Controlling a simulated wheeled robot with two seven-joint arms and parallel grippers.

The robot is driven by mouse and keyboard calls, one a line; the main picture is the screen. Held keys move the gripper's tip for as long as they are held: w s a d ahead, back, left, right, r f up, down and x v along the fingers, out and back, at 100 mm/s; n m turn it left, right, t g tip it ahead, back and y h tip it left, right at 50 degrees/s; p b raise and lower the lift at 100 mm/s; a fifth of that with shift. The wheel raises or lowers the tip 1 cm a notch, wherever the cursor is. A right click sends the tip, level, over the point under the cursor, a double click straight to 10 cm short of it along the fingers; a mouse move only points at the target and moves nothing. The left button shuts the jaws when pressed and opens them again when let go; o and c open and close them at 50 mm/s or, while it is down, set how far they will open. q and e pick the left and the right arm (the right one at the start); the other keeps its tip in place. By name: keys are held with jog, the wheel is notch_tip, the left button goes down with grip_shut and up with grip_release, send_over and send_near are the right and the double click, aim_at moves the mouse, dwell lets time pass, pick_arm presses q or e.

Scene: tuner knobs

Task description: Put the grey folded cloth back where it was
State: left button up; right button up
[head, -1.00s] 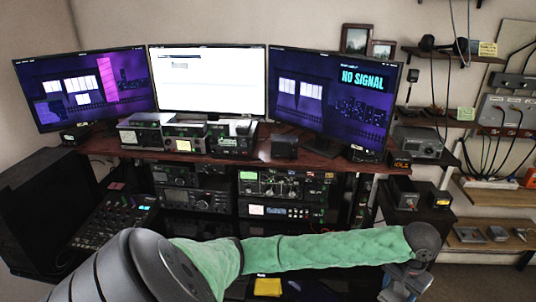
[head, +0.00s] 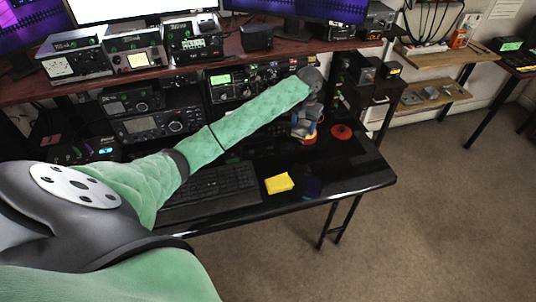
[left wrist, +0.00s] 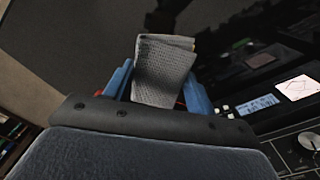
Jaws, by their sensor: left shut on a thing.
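The grey folded cloth (left wrist: 163,70) is between the blue fingers of my left gripper (left wrist: 160,92) in the left wrist view. The gripper is shut on it, and the cloth sticks out past the fingertips. In the head view my left gripper (head: 304,130) is at the far side of the glossy black desk (head: 345,175), in front of the radio rack. The cloth is hard to make out there, and I cannot tell whether it touches the desk. My right gripper is not in view.
A red disc (head: 341,132) lies just right of the gripper. A yellow cloth (head: 279,183) and a dark blue item (head: 312,187) lie nearer on the desk, beside a black keyboard (head: 215,190). Radios (head: 150,125) stand behind. Open floor lies right of the desk.

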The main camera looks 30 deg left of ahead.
pick_arm(q)
jog(key=a+f, duration=0.1)
jog(key=w+a, duration=0.1)
jog(key=a, duration=0.1)
jog(key=shift+f, duration=0.4)
jog(key=p, duration=0.5)
send_over(269, 152)
notch_tip(269, 152, down, 6)
jog(key=shift+w+d+f, duration=0.1)
jog(key=shift+w+f, duration=0.05)
notch_tip(269, 152, down, 3)
jog(key=shift+f+p, duration=0.1)
jog(key=shift+p, duration=0.75)
jog(key=shift+f, duration=0.5)
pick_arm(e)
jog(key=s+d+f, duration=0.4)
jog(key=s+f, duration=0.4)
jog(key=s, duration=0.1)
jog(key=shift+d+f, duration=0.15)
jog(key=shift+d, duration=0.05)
pick_arm(q)
jog(key=shift+f, duration=0.15)
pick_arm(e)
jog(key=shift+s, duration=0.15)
pick_arm(q)
jog(key=o, duration=1)
jog(key=shift+c, duration=0.2)
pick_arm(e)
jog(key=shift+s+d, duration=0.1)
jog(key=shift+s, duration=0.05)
